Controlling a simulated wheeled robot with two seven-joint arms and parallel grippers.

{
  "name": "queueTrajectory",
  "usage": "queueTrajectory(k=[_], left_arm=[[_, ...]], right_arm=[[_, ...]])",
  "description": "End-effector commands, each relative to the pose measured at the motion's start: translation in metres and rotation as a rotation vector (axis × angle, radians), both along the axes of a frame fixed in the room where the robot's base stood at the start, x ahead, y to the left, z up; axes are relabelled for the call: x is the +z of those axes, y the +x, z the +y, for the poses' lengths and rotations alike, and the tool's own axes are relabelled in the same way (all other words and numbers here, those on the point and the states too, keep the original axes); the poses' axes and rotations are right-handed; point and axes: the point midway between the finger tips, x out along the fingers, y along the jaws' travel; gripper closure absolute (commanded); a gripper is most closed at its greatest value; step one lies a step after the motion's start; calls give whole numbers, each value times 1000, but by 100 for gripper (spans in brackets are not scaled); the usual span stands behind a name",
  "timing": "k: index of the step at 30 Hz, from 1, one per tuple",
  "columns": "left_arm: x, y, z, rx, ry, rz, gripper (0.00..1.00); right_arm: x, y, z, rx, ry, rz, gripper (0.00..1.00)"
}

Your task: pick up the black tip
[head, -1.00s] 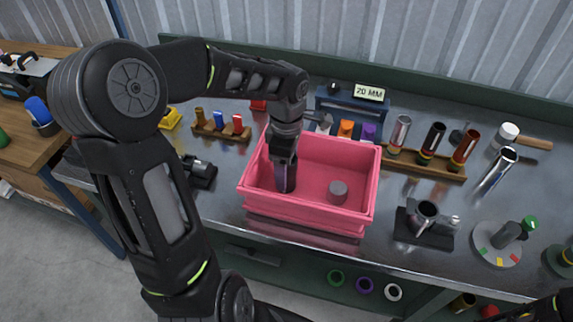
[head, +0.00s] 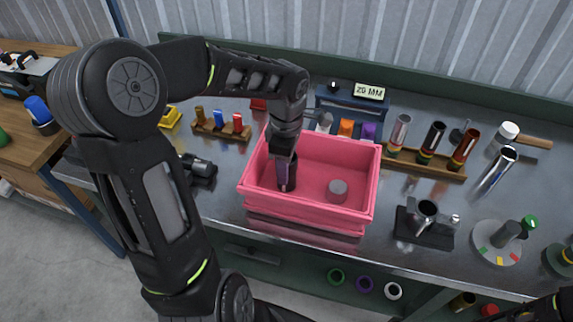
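A dark, tube-like shape (head: 288,175), possibly the black tip, stands roughly upright in the left part of the pink bin (head: 305,213). My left gripper (head: 285,172) reaches down into the bin at this spot. Its fingers and the dark shape blend together, so I cannot tell whether it is closed on it or whether the shape touches the bin floor. A short grey cylinder (head: 338,189) sits in the right part of the bin. A bit of my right arm shows at the bottom right corner; its gripper is not visible.
Behind the bin is a blue stand with a "20 MM" sign (head: 369,92). A wooden rack (head: 425,166) with several tubes is to the right, a small rack (head: 221,132) to the left. A black clamp fixture (head: 425,226) and a round grey dial (head: 497,244) stand right of the bin.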

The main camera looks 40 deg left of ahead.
Motion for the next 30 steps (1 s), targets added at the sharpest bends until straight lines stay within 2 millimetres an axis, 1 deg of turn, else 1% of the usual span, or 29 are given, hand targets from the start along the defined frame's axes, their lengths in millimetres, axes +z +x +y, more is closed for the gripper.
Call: queueTrajectory(k=[1,5,6,13,16,20,27,30], left_arm=[[0,0,0,0,0,0,76],[0,0,0,0,0,0,86],[0,0,0,0,0,-1,88],[1,0,0,0,0,-1,88],[7,1,1,0,3,-2,88],[24,1,1,1,3,-5,88],[71,1,0,0,2,-6,88],[87,1,0,-1,2,-5,88]], right_arm=[[0,0,0,0,0,0,64],[0,0,0,0,0,0,64],[0,0,0,0,0,0,64],[0,0,0,0,0,0,64],[-2,0,0,0,0,0,64],[-4,0,0,1,1,-1,64],[-11,1,1,1,2,-4,64],[-12,2,1,1,3,-5,64]])
